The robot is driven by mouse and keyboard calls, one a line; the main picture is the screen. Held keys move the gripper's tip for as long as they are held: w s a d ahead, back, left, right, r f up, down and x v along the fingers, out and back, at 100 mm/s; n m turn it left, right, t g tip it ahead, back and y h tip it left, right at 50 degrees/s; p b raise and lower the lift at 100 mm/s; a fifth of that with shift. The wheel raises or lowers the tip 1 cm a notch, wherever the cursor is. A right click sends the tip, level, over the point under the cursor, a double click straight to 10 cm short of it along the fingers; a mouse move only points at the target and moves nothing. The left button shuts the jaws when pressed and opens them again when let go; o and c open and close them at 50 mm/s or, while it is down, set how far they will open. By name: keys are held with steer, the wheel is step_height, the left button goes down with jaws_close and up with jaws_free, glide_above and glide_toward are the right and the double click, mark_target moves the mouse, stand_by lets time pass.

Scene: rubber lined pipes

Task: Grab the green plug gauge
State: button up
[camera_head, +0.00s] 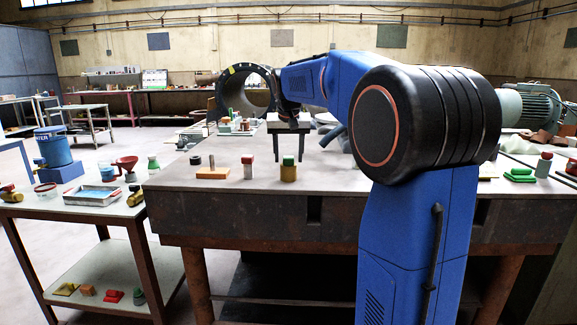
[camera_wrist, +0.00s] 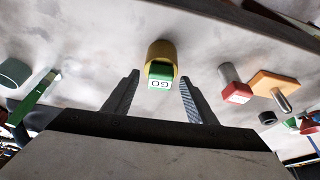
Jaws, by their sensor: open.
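The green plug gauge (camera_head: 288,173) stands upright on the workbench, a brass-yellow cylinder with a green cap. In the wrist view its green cap (camera_wrist: 160,72), marked "GO", faces the camera, and the yellow body (camera_wrist: 161,52) shows behind it. My gripper (camera_wrist: 160,82) is open, with one finger on each side of the gauge and a gap on both sides. In the head view my gripper (camera_head: 289,158) points down over the gauge, its fingertips near cap height. Nothing is held.
A red-capped grey gauge (camera_head: 248,168) stands to the left; it also shows in the wrist view (camera_wrist: 235,86). Beyond it is an orange block with a metal pin (camera_head: 212,173). A dark green piece (camera_wrist: 35,98) lies on the other side. Bench surface around the gauge is clear.

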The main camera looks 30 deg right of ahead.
jaws_close()
steer(key=shift+r, duration=0.1)
